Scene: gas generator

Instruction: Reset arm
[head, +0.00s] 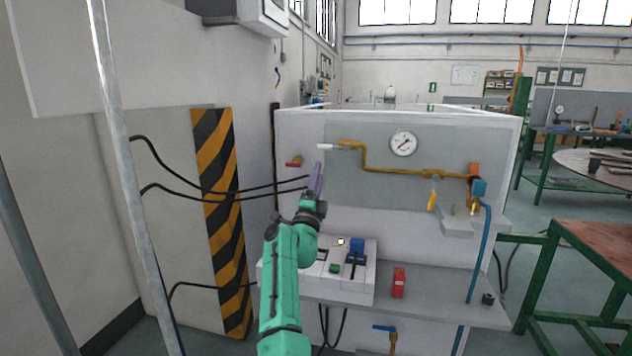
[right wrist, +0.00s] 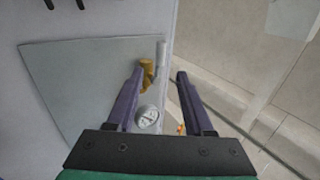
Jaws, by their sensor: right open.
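My right arm, green, reaches up from the bottom of the head view. Its right gripper (head: 317,181) has purple fingers and is raised in front of the white generator panel, left of the grey plate (head: 385,195). In the right wrist view the two fingers of the right gripper (right wrist: 158,90) are wide apart with nothing held between them. The brass pipe (head: 362,160) with a white-ended handle (head: 328,147) is close above the gripper in the head view. The round gauge (head: 403,143) also shows in the right wrist view (right wrist: 147,117). My left gripper is not in view.
A control box (head: 346,270) and a red block (head: 399,282) stand on the grey shelf (head: 450,300). A red handle (head: 294,163) is left of the gripper. Black cables run to the left wall beside a striped post (head: 217,210). A blue hose hangs at right.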

